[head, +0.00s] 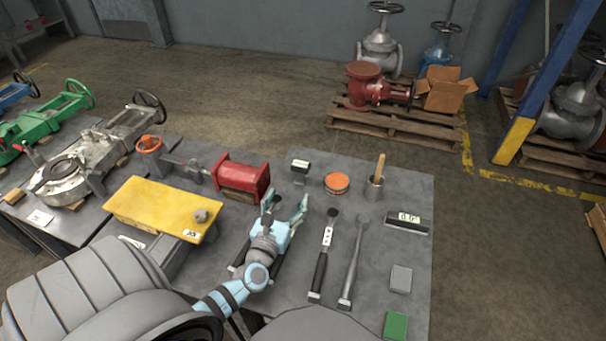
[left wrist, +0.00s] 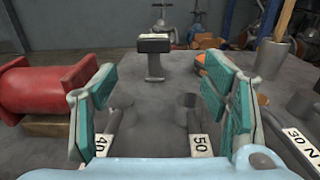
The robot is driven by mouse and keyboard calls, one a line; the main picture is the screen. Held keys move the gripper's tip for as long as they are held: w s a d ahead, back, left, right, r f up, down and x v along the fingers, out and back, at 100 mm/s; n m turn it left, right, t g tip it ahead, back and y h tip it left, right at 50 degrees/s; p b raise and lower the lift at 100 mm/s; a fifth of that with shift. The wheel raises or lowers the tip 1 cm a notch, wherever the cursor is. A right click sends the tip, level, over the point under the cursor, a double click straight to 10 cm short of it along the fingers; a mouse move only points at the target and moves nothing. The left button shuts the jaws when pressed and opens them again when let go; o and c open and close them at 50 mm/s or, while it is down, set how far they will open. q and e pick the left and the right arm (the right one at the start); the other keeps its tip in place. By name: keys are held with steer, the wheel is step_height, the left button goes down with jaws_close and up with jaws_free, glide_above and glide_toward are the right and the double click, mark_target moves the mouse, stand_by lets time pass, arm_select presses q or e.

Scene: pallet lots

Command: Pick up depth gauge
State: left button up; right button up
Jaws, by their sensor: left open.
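What looks like the depth gauge (head: 300,167) is a small upright device with a dark-and-white head on a short stem, standing on the grey table (head: 385,270) near its back edge. In the left wrist view the gauge (left wrist: 154,46) stands beyond the fingertips, roughly centred between them. My left gripper (head: 286,208) is open and empty, its teal-padded fingers (left wrist: 160,95) spread above the table on the near side of the gauge, apart from it. My right gripper is not in view.
A red cylinder (head: 242,175) lies left of the gauge. To the right are an orange round tin (head: 337,182), a metal cup (head: 374,188) and a box with a display (head: 408,222).

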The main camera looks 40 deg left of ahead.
mark_target(298, 168)
arm_select(q)
steer(key=x, duration=0.4)
steer(key=b+x, duration=0.1)
steer(key=x, duration=0.2)
steer(key=a+b+x, duration=0.1)
steer(key=x, duration=0.3)
steer(key=shift+w+a+r, duration=0.1)
steer(key=shift+r, duration=0.1)
jaws_close()
steer(key=shift+r, duration=0.1)
step_height(298, 168, up, 18)
steer(key=p, duration=1.5)
